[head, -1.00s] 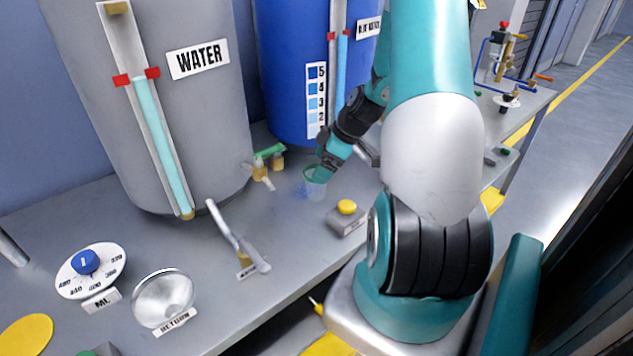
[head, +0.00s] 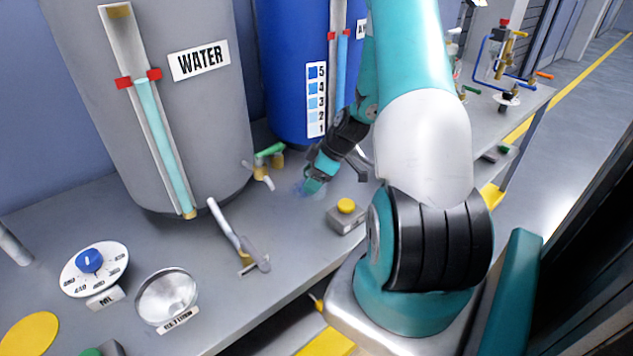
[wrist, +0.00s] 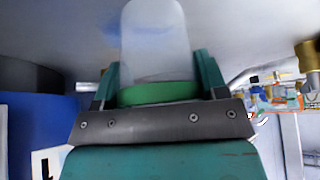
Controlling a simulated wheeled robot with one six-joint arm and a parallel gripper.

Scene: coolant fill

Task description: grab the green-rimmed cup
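The green-rimmed cup shows in the wrist view as a clear, pale body (wrist: 155,45) with a green rim (wrist: 158,93) close to the palm. My gripper (wrist: 157,75) has one teal finger on each side of the cup. The fingers look spread, and I cannot tell whether either touches it. In the head view my gripper (head: 313,184) is low over the bench at the cup's place, and it hides most of the cup.
A small box with a yellow button (head: 346,206) stands close to the right of my gripper. A green-handled tap (head: 268,152) of the grey water tank (head: 205,110) is to the left. The blue tank (head: 285,75) stands behind.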

